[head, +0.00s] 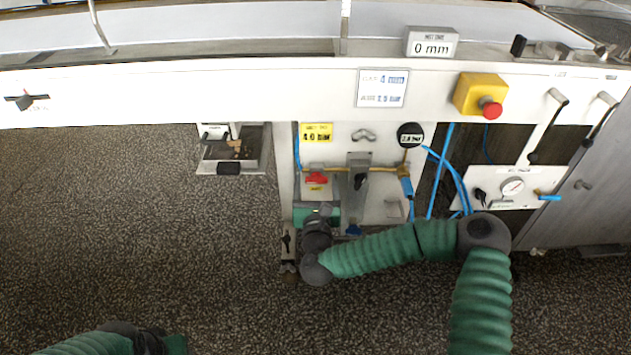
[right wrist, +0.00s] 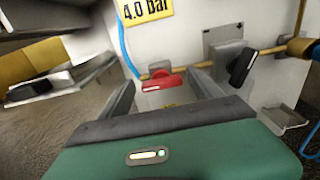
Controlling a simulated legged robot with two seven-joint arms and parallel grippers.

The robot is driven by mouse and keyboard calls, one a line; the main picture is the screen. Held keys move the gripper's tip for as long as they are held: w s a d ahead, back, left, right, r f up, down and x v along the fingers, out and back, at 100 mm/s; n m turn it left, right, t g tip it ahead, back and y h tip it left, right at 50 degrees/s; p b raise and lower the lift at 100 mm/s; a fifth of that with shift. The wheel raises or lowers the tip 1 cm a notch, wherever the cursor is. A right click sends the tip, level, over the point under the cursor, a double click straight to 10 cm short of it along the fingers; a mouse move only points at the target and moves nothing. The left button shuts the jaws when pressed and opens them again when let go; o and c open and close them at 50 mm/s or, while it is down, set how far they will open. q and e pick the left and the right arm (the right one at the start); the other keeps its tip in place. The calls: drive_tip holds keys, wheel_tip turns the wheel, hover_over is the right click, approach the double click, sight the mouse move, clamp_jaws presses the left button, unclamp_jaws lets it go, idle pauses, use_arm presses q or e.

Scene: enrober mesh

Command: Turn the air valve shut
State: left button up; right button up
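The air valve has a red handle (head: 316,179) on a brass pipe, below the yellow "4.0 bar" label. The handle lies roughly level, along the pipe. It also shows in the right wrist view as a red handle (right wrist: 162,82). My right gripper (right wrist: 163,88) is open, with one finger on each side of the red handle in that picture. I cannot tell whether the fingers touch it. In the head view, the green body of my right gripper (head: 316,213) is just below the valve. Part of my left arm shows at the bottom left; its fingers are not visible.
A black handle (head: 360,181) on a grey bracket is right of the valve. It also shows in the right wrist view (right wrist: 241,67). Blue hoses (head: 432,180) hang further right. A yellow box with a red button (head: 491,109) is above. A small tray (head: 231,156) is to the left.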

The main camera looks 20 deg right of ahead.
drive_tip(key=shift+d+f, duration=0.1)
drive_tip(key=c, duration=1.2)
drive_tip(key=shift+c, duration=0.2)
